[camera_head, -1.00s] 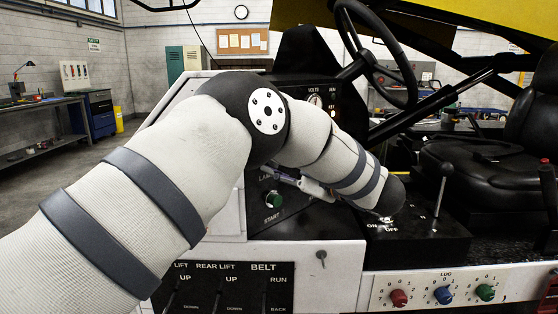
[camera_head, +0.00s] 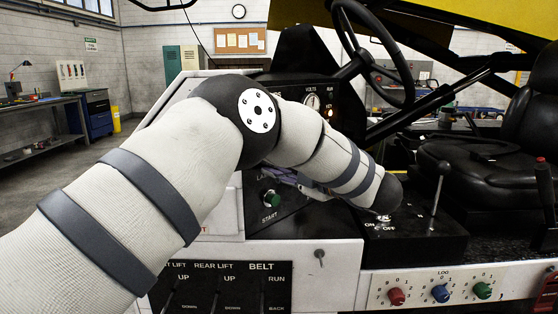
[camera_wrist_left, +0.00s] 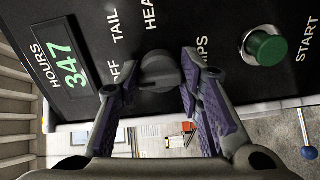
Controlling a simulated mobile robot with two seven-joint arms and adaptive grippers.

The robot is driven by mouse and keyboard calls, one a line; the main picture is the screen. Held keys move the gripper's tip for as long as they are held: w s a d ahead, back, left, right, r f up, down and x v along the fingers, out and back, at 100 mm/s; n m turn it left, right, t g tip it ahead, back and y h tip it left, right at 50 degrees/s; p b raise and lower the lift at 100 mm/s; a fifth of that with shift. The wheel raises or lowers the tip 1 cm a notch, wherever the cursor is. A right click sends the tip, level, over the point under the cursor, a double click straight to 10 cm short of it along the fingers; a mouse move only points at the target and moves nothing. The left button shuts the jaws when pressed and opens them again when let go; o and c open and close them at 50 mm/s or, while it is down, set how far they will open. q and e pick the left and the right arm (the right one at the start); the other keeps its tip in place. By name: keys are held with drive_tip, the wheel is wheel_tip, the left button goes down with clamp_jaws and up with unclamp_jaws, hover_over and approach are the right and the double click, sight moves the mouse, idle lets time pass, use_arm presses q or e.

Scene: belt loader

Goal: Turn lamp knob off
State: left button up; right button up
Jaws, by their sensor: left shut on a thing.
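The lamp knob (camera_wrist_left: 160,72) is a black rotary knob on the dark panel, with the words OFF, TAIL and HEAD around it in the left wrist view. My left gripper (camera_wrist_left: 158,78) has its purple fingers on either side of the knob and is shut on it. In the head view my left gripper (camera_head: 283,174) shows only in part at the panel, below my forearm, and the knob is hidden there. Which mark the knob points to is not clear. My right gripper is in neither view.
A steering wheel (camera_head: 408,72) and black seat (camera_head: 480,165) are to the right. Belt and lift levers (camera_head: 222,290) are below.

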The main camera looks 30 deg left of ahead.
use_arm(q)
drive_tip(key=shift+r, duration=0.15)
drive_tip(key=o, duration=1.2)
drive_tip(key=shift+c, duration=0.2)
drive_tip(key=shift+d, duration=0.1)
drive_tip(key=v, duration=1.2)
